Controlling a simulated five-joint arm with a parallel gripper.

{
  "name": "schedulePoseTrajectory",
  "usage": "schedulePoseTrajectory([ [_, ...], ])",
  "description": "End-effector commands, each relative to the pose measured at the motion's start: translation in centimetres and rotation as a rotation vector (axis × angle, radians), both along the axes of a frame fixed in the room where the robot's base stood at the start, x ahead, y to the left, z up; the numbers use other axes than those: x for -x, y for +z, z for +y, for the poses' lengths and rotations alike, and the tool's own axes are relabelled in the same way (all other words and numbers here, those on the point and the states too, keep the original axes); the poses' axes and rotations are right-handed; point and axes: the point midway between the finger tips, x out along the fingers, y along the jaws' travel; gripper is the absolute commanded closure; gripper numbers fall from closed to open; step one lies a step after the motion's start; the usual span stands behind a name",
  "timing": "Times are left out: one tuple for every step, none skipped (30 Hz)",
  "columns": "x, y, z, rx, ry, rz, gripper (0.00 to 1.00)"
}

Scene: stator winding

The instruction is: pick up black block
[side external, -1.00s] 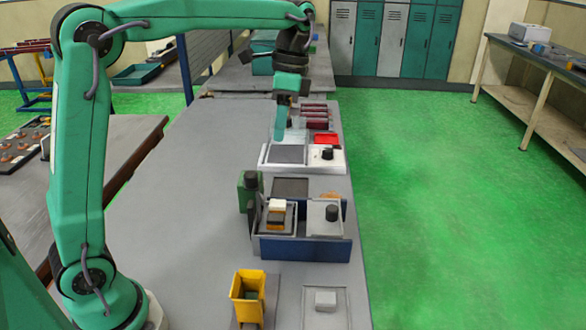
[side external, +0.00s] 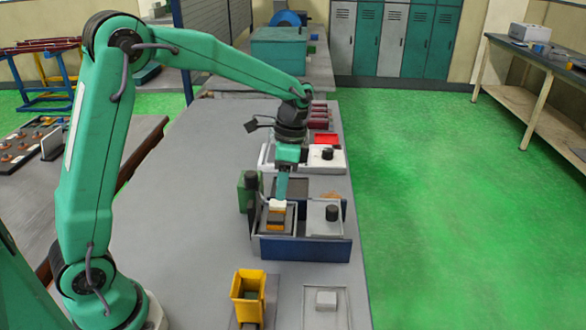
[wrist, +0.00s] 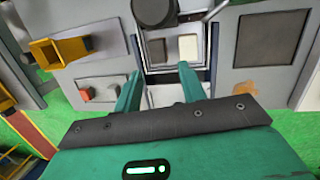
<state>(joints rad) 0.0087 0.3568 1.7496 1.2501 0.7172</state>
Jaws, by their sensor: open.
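A dark block (wrist: 156,50), which looks like the black block, sits left of a white block (wrist: 188,47) in a small tray in the wrist view. In the side view the white block (side external: 277,204) shows at the tray's far part, with orange and dark surfaces nearer the camera; I cannot tell their edges apart. My gripper (wrist: 159,75) is open and empty, its two teal fingers pointing toward the tray. In the side view my gripper (side external: 282,193) is just above or behind the white block; whether it touches is unclear.
A green holder (side external: 248,190) with a black cap stands left of the tray. A white panel with a black knob (side external: 331,213) is at its right, and a blue front wall (side external: 305,250) is nearer. A yellow bin (side external: 248,290) stands near the camera.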

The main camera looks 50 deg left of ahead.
Motion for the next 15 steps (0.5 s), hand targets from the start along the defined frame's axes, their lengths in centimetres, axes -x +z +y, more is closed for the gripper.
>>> schedulePoseTrajectory([
  [0.0, -0.1, 0.0, 0.0, 0.0, 0.001, 0.59],
  [0.1, -0.2, 0.0, 0.0, 0.0, 0.001, 0.59],
  [0.1, -0.4, 0.0, -0.001, 0.0, 0.002, 0.59],
  [0.2, -0.6, 0.0, 0.0, 0.0, 0.003, 0.59],
  [0.2, -0.8, 0.0, 0.0, 0.0, 0.003, 0.59],
  [0.3, -1.2, 0.0, 0.0, 0.0, 0.003, 0.59],
  [0.4, -1.4, 0.0, 0.0, 0.0, 0.003, 0.59],
  [0.4, -1.7, 0.0, 0.0, 0.0, 0.004, 0.59],
  [0.5, -2.0, 0.0, 0.0, 0.0, 0.004, 0.59],
  [0.5, -2.2, 0.0, -0.001, 0.0, 0.002, 0.59],
  [0.6, -2.3, 0.0, 0.0, 0.0, 0.001, 0.59],
  [0.6, -2.4, 0.0, 0.0, 0.0, 0.001, 0.59],
  [0.6, -2.5, 0.0, 0.0, 0.0, 0.001, 0.59],
  [0.6, -2.5, 0.0, 0.0, 0.0, 0.001, 0.59],
  [0.6, -2.5, 0.0, 0.0, 0.0, 0.001, 0.59],
])
